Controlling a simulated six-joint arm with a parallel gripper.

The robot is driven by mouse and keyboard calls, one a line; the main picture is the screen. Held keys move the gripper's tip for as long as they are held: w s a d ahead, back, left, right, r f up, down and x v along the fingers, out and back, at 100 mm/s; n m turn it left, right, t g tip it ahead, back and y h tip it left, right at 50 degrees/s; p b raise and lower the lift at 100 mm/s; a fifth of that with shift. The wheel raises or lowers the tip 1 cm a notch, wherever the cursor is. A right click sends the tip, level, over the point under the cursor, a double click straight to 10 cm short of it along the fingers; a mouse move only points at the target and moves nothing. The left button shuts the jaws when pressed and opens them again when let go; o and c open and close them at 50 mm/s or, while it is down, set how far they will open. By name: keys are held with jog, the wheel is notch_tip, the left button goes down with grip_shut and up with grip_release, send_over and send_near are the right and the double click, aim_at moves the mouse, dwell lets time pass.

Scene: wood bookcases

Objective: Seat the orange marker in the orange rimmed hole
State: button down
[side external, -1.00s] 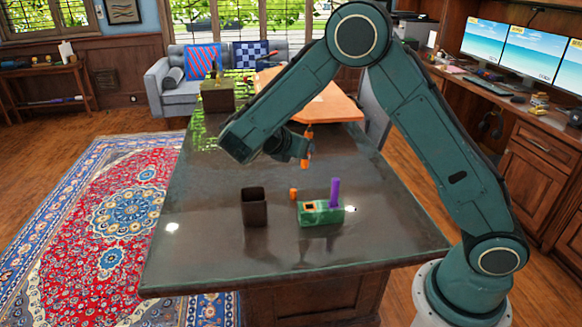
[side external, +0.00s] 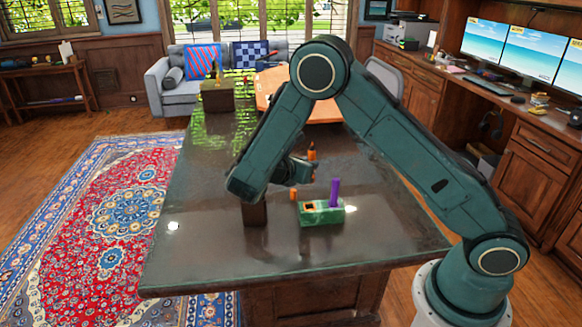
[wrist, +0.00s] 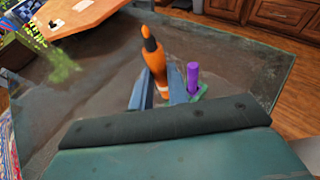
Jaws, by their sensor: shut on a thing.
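The orange marker (side external: 312,152) has a dark band near its upper end. In the wrist view the marker (wrist: 156,62) stands between the two blue fingers of my gripper (wrist: 158,94), tilted a little. My gripper (side external: 303,172) is shut on it, above the table and behind the green block in the side view. The green block (side external: 322,216) lies on the table; its orange rimmed hole (side external: 309,206) is at its left end and looks empty. A purple marker (side external: 335,192) stands upright in the block's right part. In the wrist view my gripper hides the hole.
A small orange piece (side external: 293,193) shows just left of the block. A dark open holder (side external: 255,214) stands further left, partly covered by my arm. A dark box (side external: 217,96) sits at the table's far end. The table front (side external: 290,260) is clear.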

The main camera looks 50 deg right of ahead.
send_over(305, 211)
notch_tip(305, 211, down, 9)
jog(key=shift+f, duration=0.15)
jog(key=shift+f, duration=0.1)
jog(key=shift+f, duration=1.8)
jog(key=shift+f, duration=0.1)
jog(key=c, duration=1.4)
grip_release()
jog(key=shift+o, duration=0.2)
jog(key=shift+s, duration=0.1)
jog(key=v, duration=1.2)
